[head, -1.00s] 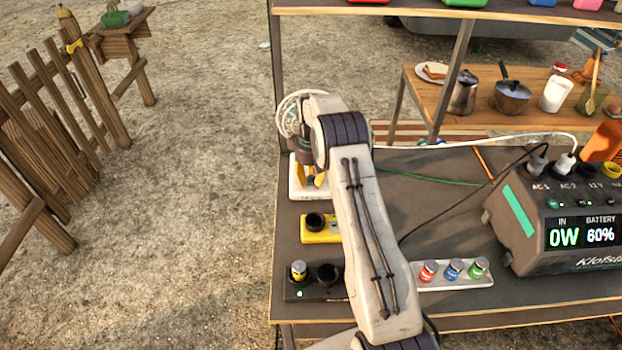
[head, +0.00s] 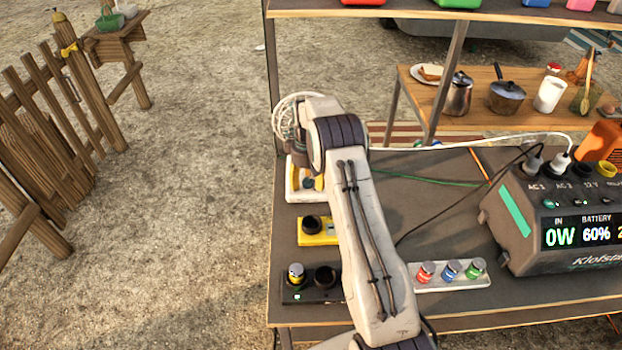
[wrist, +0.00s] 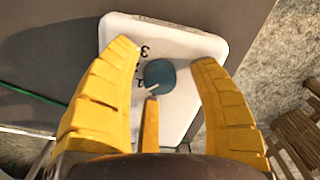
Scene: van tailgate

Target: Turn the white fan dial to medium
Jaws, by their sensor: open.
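The white fan stands at the far left corner of the worktop in the head view, its round wire cage (head: 291,118) partly behind my arm. Its white base (wrist: 190,38) fills the middle of the wrist view. The teal dial (wrist: 159,74) sits on that base, with a pale pointer mark at its lower left edge. Printed numbers show beside it; a 3 is readable, the others are partly hidden. My gripper (wrist: 163,53) has yellow fingers spread on either side of the dial, apart from it. A third yellow finger points at the dial from below.
A yellow block with a black knob (head: 318,230) and a dark panel with knobs (head: 312,283) lie nearer on the worktop. A strip of coloured knobs (head: 451,273) and a power station (head: 560,215) are to the right. A green cable (head: 430,181) crosses the worktop.

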